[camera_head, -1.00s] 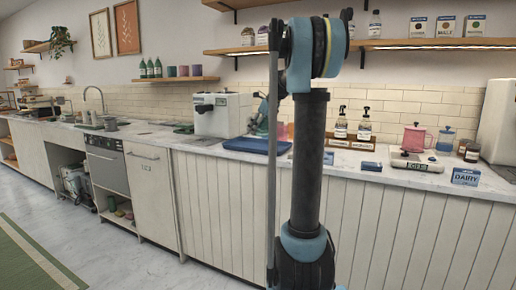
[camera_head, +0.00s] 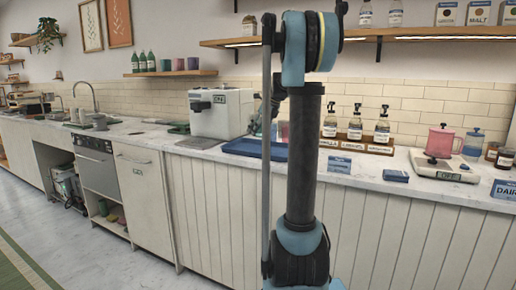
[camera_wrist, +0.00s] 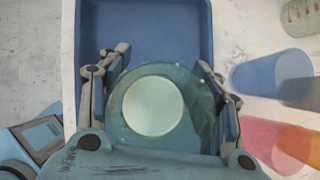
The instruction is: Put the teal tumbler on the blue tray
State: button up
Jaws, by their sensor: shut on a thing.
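The teal tumbler (camera_wrist: 152,107) is between the fingers of my gripper (camera_wrist: 160,64) in the wrist view, seen from above with its round pale inside showing. My gripper is shut on it. The blue tray (camera_wrist: 150,28) lies below and beyond the tumbler in the wrist view; whether the tumbler touches it cannot be told. The tray (camera_head: 240,150) also shows on the counter in the head view, partly hidden by my arm. My gripper and the tumbler are mostly hidden behind my arm there.
A blue cup (camera_wrist: 272,82) and a pink-orange cup (camera_wrist: 285,142) stand right of the tray. A white coffee machine (camera_head: 222,112) is left of the tray in the head view. Pump bottles (camera_head: 355,124), small blue signs (camera_head: 340,164) and a scale with a pink pitcher (camera_head: 440,142) are to the right.

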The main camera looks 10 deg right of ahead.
jog(key=shift+s+a+f, duration=0.1)
jog(key=shift+a+f, duration=0.05)
jog(key=shift+f, duration=1.65)
jog(key=shift+a+f, duration=0.1)
jog(key=shift+f, duration=1.65)
jog(key=o, duration=1.2)
jog(key=shift+o, duration=0.2)
